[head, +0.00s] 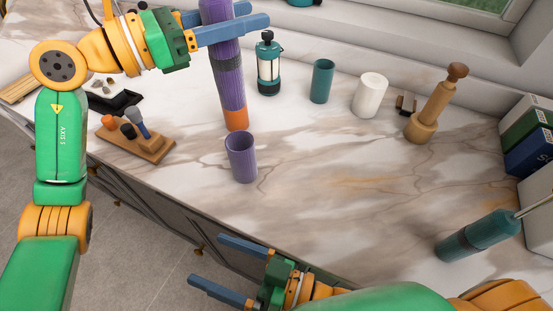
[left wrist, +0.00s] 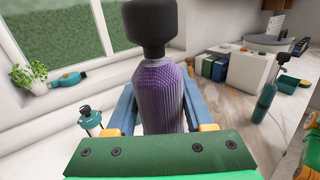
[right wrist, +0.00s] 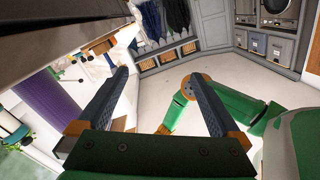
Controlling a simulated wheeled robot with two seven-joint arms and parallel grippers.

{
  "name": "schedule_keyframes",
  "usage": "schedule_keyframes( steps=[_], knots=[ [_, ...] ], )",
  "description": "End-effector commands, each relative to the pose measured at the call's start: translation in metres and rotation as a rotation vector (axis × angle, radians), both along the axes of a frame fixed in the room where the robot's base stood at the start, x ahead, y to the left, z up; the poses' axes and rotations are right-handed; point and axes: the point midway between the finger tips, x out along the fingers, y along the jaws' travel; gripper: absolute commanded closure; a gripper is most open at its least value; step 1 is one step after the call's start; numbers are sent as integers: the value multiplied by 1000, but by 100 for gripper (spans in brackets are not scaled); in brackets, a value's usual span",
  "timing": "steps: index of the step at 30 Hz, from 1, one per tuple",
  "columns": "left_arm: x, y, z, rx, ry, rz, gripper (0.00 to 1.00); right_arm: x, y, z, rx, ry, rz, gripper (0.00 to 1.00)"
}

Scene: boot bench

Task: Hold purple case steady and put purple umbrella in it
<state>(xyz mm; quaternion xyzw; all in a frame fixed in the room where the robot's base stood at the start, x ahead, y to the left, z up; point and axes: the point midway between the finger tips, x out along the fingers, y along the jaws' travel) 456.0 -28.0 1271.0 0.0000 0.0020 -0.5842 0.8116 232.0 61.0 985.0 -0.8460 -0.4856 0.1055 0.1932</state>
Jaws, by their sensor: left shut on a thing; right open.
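The purple umbrella (head: 229,85) hangs roughly upright, with a grey band and an orange lower end. My left gripper (head: 228,28) is shut on its upper part. In the left wrist view its black handle (left wrist: 150,25) rises above the purple body (left wrist: 160,95). The purple case (head: 242,160) stands upright and open-topped on the counter. The orange end appears just above and behind the case's rim, outside it. My right gripper (head: 232,272) is open and empty at the counter's front edge, apart from the case. A purple ribbed surface shows left of its fingers in the right wrist view.
A wooden stand with brushes (head: 137,142) is left of the case. A teal lantern (head: 268,65), teal cup (head: 322,80), white cup (head: 369,95) and wooden piece (head: 435,105) stand behind. The counter right of the case is clear.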

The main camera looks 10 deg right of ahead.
Motion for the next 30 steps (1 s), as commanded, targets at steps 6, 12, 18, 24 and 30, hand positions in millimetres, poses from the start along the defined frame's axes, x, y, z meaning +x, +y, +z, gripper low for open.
schedule_keyframes(
  steps=[6,12,18,24,30],
  knots=[
    [0,0,0,-1,0,0,100,83,-63,48,-104,-239,-335,0],
    [0,0,0,-1,0,0,100,108,-114,48,-292,-309,-544,0],
    [0,0,0,-1,0,0,100,130,-107,40,-333,-305,-565,0],
    [0,0,0,-1,0,0,100,176,-83,40,-331,-303,-562,0],
    [0,0,0,-1,0,0,100,206,-67,40,-332,-300,-560,0]
  ],
)
